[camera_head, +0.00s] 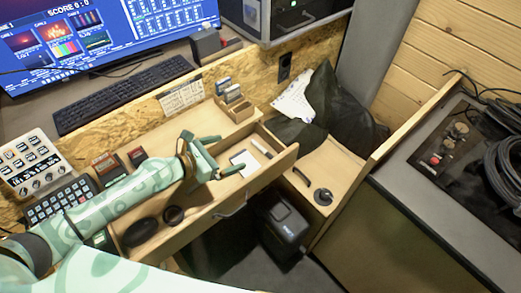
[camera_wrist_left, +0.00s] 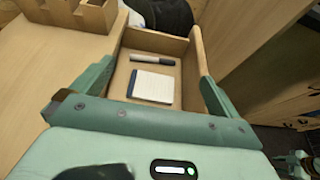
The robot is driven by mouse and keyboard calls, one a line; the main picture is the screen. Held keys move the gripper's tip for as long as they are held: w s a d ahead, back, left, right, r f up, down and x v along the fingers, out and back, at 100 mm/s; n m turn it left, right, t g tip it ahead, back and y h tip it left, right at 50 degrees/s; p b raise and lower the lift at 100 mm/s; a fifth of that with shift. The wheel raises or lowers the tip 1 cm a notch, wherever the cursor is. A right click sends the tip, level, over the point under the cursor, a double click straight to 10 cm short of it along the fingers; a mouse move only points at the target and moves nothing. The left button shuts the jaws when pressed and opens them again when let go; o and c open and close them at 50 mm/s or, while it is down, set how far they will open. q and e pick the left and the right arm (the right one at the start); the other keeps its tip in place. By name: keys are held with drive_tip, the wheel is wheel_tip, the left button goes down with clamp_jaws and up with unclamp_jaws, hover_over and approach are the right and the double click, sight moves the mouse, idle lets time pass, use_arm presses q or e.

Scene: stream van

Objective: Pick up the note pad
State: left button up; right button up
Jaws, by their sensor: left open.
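The note pad (camera_head: 247,164) is a small white pad with a blue top edge. It lies flat inside the open wooden drawer (camera_head: 283,165), towards its right end. In the left wrist view the note pad (camera_wrist_left: 151,87) lies between the two fingers, further down in the drawer. My left gripper (camera_head: 219,157) is open and empty above the drawer, just left of the note pad in the head view. Its mint-green fingers (camera_wrist_left: 155,73) stand wide apart in the wrist view. My right gripper is not in view.
A marker (camera_head: 261,149) lies beside the pad. A wooden card holder (camera_head: 238,108) stands on the desk behind. A headset (camera_head: 320,195) rests on the wooden surface to the right.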

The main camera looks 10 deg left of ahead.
use_arm(q)
drive_tip(key=b, duration=0.7)
approach(251, 159)
drive_tip(key=shift+w+d+f, duration=0.2)
drive_tip(key=shift+d+f, duration=0.05)
drive_tip(key=shift+f, duration=0.4)
drive_tip(key=shift+w+d+r+p, duration=0.1)
drive_tip(key=shift+w+d+p, duration=0.25)
drive_tip(key=shift+w, duration=0.15)
drive_tip(key=b+x, duration=0.1)
drive_tip(key=x, duration=0.4)
drive_tip(key=shift+d, duration=0.15)
drive_tip(key=shift+w+d+b, duration=0.3)
drive_tip(key=shift+w, duration=0.1)
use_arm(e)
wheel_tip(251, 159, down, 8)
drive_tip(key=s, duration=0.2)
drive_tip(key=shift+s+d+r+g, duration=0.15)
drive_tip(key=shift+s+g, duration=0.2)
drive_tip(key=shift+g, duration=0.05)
use_arm(q)
drive_tip(key=shift+c, duration=0.3)
drive_tip(key=c, duration=0.7)
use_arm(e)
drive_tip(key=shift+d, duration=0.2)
